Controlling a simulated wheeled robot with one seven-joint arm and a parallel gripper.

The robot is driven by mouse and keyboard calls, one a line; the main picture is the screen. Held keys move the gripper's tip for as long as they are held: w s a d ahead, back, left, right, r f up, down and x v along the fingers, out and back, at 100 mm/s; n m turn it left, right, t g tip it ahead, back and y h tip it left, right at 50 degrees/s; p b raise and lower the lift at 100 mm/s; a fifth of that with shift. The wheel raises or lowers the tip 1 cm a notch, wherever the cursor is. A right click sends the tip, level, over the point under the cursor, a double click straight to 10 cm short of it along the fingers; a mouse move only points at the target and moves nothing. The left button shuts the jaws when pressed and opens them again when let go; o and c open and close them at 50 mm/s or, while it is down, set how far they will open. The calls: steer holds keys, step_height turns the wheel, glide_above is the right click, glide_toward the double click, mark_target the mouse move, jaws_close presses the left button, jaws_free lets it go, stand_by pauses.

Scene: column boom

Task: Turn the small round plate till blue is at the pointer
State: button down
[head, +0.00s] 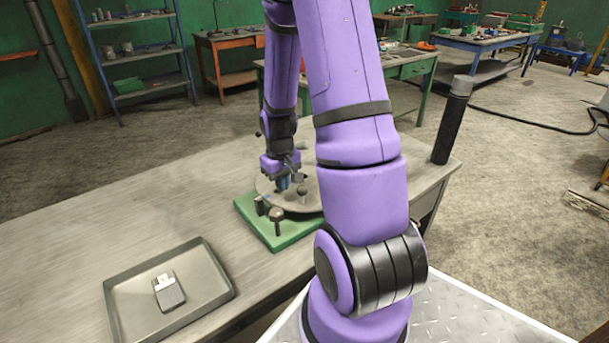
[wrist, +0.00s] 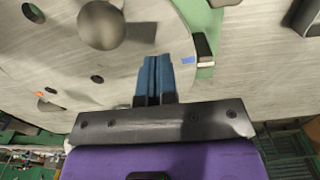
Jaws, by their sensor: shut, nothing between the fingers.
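The small round plate (wrist: 60,60) is grey, with several holes and a round knob (wrist: 100,25). It lies over a green base (head: 270,235) on the bench. A blue mark (wrist: 188,60) sits at the plate's rim, close beside a dark upright block (wrist: 204,47) that looks like the pointer; exact alignment is hard to tell. An orange mark (wrist: 40,94) shows at the far left rim. My gripper (wrist: 152,62) has its blue fingers together and empty, over the plate near the blue mark. In the head view my gripper (head: 283,183) is low over the plate; my arm hides part of it.
A grey tray (head: 218,291) holding a small dark block with a white part (head: 168,290) stands on the bench at front left. A dark post (head: 452,120) stands at the bench's right end. The bench's left part (head: 110,215) is clear.

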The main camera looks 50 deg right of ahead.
steer(key=shift+w, duration=0.15)
steer(key=shift+r, duration=0.2)
step_height(320, 180, up, 9)
steer(key=shift+f, duration=0.2)
stand_by(0.5)
stand_by(0.5)
